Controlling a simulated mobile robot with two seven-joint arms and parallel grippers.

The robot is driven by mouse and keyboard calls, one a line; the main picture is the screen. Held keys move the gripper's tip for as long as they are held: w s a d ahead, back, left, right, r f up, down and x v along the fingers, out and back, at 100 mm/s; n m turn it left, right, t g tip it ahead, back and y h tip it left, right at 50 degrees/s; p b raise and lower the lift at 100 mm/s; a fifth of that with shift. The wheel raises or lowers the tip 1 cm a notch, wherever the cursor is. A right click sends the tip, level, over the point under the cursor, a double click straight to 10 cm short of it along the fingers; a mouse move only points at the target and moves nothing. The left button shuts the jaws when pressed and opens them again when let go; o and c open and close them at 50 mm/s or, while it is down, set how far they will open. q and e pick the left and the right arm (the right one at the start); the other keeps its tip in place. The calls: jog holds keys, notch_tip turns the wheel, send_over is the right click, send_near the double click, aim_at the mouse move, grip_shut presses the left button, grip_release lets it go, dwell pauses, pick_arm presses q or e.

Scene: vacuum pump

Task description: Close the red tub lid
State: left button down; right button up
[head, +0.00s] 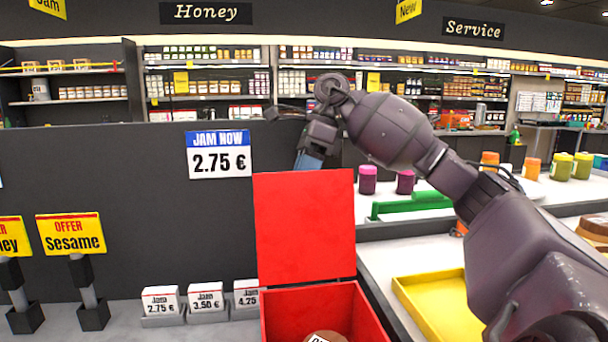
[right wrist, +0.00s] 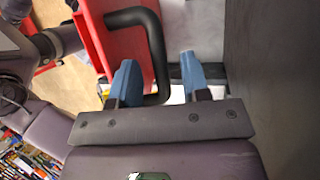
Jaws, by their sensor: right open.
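The red tub (head: 375,318) stands at the bottom centre of the head view. Its red lid (head: 305,225) is open and stands upright at the tub's back edge. My right arm reaches over from the right, and my right gripper (head: 308,163) is behind the lid's top edge, its fingertips mostly hidden there. In the right wrist view the lid (right wrist: 108,35) carries a black bar handle (right wrist: 160,60). My right gripper (right wrist: 158,80) is open, with blue fingers, and part of the handle lies between them. My left gripper is not in view.
A round brown item with a white label (head: 325,337) is partly visible in the tub. Small price cards (head: 207,297) stand left of it. A yellow tray (head: 435,305) and a green object (head: 410,206) lie to the right. A dark panel (head: 90,170) rises behind.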

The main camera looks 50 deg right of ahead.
jog(key=shift+a+f, duration=0.1)
jog(key=shift+f, duration=0.05)
grip_shut()
dwell(0.4)
